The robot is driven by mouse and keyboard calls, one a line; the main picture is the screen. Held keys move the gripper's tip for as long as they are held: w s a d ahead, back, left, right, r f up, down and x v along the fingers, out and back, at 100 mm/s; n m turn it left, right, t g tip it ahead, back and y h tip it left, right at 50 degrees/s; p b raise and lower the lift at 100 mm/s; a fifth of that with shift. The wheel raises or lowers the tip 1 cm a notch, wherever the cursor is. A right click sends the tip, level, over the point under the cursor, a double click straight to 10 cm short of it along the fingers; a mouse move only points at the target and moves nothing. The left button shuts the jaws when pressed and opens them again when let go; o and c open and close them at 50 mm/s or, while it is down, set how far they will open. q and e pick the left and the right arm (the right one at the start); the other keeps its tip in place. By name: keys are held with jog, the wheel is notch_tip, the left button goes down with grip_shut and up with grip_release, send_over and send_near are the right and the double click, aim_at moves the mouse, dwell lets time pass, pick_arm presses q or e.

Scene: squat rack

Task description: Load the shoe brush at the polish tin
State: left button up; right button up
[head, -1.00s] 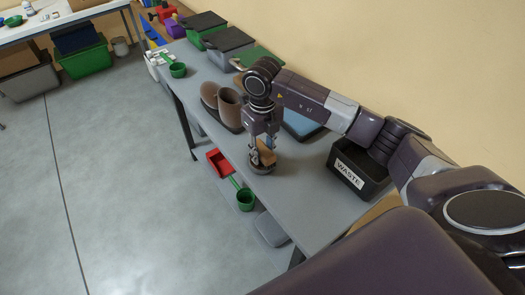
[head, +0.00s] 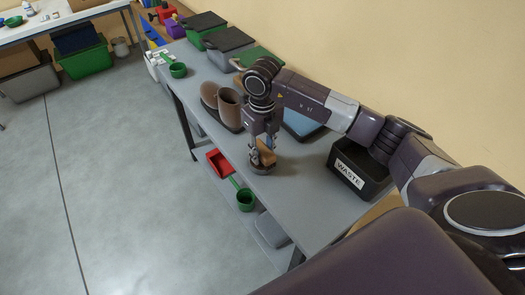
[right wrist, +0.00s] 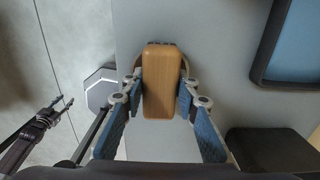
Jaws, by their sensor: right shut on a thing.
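The shoe brush, a wooden block (right wrist: 163,80), is held between the blue-padded fingers of my right gripper (right wrist: 160,88). In the head view my right gripper (head: 264,146) points down with the brush (head: 266,157) at the workbench's front part. The round polish tin (head: 262,168) is directly under the brush. In the right wrist view only a brownish arc of its rim (right wrist: 185,66) shows behind the brush. Whether the bristles touch the polish is hidden. My left gripper (right wrist: 64,99) shows small at the left of the right wrist view, empty, its fingers apart.
Brown boots (head: 229,108) stand left of my right gripper on the grey bench (head: 290,190). A blue-lined tray (head: 301,124) lies behind it. A black WASTE bin (head: 350,173) stands to the right. A red bin (head: 219,163) and green scoop (head: 245,200) are on the lower shelf.

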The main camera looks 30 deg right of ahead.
aim_at(262, 149)
jog(key=shift+r+p, duration=2.15)
jog(key=shift+r, duration=1.35)
jog(key=n, duration=0.1)
jog(key=a+r+n, duration=0.1)
jog(key=n, duration=0.2)
jog(key=shift+s+a+r+n+b, duration=0.25)
jog(key=shift+s+a+n+b, duration=0.05)
jog(key=shift+s+b, duration=0.1)
jog(key=s+a+r+n+b, duration=0.1)
jog(key=s+n, duration=0.6)
jog(key=n, duration=0.8)
jog(key=s+a+r+n+b, duration=0.2)
jog(key=s+n, duration=0.5)
jog(key=n, duration=0.7)
jog(key=shift+s+a+r+n, duration=0.15)
jog(key=shift+a+r+n, duration=0.25)
jog(key=shift+a+r, duration=0.5)
